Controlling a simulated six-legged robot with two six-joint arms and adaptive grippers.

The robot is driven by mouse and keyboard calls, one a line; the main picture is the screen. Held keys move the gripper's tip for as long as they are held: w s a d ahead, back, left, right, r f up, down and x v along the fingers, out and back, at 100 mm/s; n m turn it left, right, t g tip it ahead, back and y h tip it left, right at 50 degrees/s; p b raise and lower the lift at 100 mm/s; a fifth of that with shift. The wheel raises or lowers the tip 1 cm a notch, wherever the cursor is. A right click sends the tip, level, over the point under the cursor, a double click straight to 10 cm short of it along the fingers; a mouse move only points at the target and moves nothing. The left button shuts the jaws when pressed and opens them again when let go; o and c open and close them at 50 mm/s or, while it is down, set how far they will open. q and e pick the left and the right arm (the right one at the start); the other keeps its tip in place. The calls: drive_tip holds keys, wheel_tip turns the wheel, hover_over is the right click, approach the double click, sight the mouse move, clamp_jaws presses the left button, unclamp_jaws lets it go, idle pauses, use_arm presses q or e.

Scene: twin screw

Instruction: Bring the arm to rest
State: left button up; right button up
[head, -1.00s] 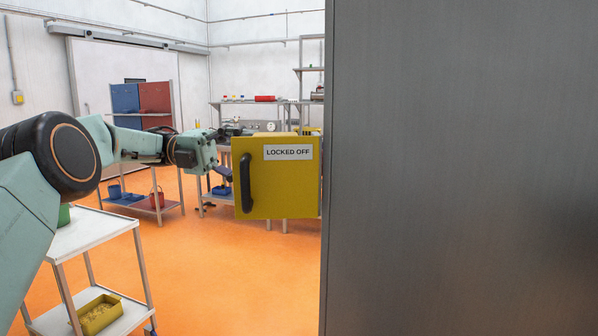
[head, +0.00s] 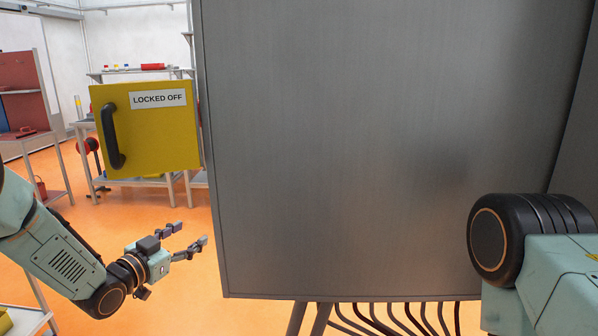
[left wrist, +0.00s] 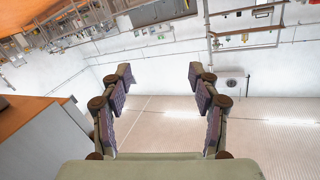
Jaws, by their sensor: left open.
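My left gripper (head: 190,238) is open and empty at the lower left of the head view, in front of the orange floor and below the yellow box door. Its two fingers point right, toward the grey cabinet, with nothing between them. The left wrist view also shows its fingers (left wrist: 162,85) spread wide, with only wall and ceiling behind. At the right of the head view, part of my right arm shows as a black joint and pale green link; its gripper is out of frame.
A large grey cabinet (head: 380,150) on legs fills the middle. A yellow door (head: 150,135) marked LOCKED OFF, with a black handle (head: 112,138), sticks out at its left edge. Black cables (head: 405,318) hang beneath. Shelving (head: 145,185) stands behind.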

use_arm(q)
drive_tip(key=s+d+f+n+g+y+b, duration=0.1)
drive_tip(key=s+f+n+g+y, duration=0.2)
drive_tip(key=s+f, duration=0.7)
drive_tip(key=s+d+f+n+g+y+b, duration=0.1)
drive_tip(key=s+f+n+g, duration=0.25)
drive_tip(key=s+f, duration=0.6)
drive_tip(key=s+f+g+b, duration=0.1)
drive_tip(key=s+f+g, duration=0.2)
drive_tip(key=s, duration=0.7)
drive_tip(key=s+f+n+g+y+b, duration=0.1)
drive_tip(key=s+f+g+b, duration=0.1)
drive_tip(key=s+f, duration=0.5)
drive_tip(key=s+f+g+y+b, duration=0.1)
drive_tip(key=s+f+g, duration=0.3)
drive_tip(key=s, duration=0.9)
drive_tip(key=shift+d+f+b, duration=0.3)
drive_tip(key=shift+d+f, duration=0.1)
drive_tip(key=shift+f, duration=0.05)
use_arm(e)
wheel_tip(320, 180, down, 7)
use_arm(q)
drive_tip(key=shift+g, duration=0.25)
use_arm(e)
drive_tip(key=shift+r, duration=0.15)
